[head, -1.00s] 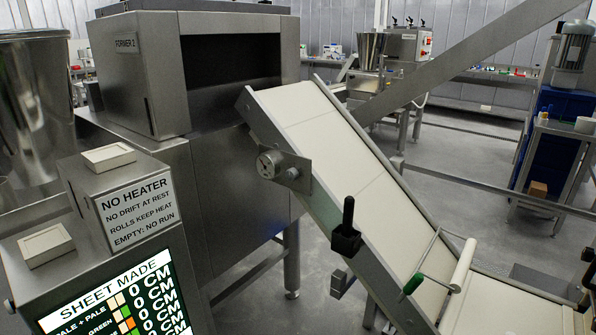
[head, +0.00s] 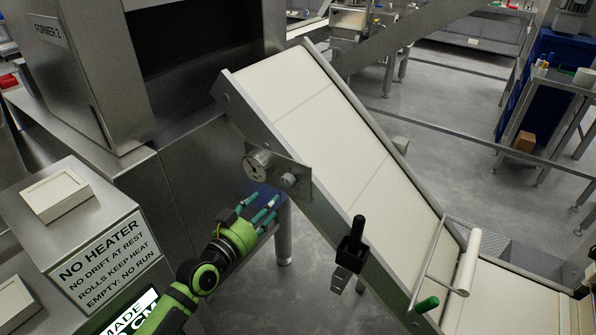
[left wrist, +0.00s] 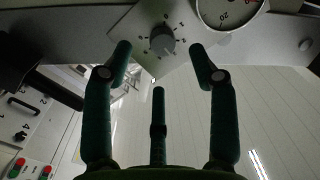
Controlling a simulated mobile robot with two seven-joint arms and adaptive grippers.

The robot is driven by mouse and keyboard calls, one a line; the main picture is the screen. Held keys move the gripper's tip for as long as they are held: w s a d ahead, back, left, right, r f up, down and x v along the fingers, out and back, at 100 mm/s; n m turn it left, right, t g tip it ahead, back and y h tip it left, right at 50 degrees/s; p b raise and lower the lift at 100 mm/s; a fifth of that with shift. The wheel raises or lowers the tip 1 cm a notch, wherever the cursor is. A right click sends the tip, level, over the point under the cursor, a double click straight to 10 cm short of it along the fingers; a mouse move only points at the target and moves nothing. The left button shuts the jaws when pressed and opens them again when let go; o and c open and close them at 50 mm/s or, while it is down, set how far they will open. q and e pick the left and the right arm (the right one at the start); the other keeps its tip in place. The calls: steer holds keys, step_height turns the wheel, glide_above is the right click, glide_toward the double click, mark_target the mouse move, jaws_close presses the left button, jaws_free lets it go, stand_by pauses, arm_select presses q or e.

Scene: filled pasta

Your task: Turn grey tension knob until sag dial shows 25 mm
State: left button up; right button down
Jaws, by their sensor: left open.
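The grey tension knob (head: 289,180) sits on a metal plate on the side of the inclined conveyor. The round sag dial (head: 257,163) is on the same plate, left of the knob. In the left wrist view the knob (left wrist: 162,41) shows between my fingertips, with marks around it. The dial (left wrist: 231,8) is cut off by the top edge there; a "20" shows, but I cannot read its setting. My left gripper (head: 262,206), with green fingers, is open and empty, below and left of the knob and apart from it. My right gripper is not in view.
A black-handled lever (head: 357,235) stands on the conveyor side, right of the knob. A green-handled bar and white roller (head: 467,262) lie across the lower belt (head: 350,140). Floor below the conveyor is open.

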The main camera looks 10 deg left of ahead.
mark_target(285, 185)
arm_select(q)
steer(key=shift+d+r+x, duration=0.1)
steer(key=shift+r+x, duration=0.05)
steer(key=shift+x, duration=1)
steer(key=shift+d+r+x, duration=0.1)
steer(key=shift+r+x, duration=0.1)
steer(key=shift+x, duration=0.9)
steer(key=shift+r+x, duration=0.15)
steer(key=shift+x, duration=1)
steer(key=shift+s, duration=0.1)
steer(key=c, duration=1.1)
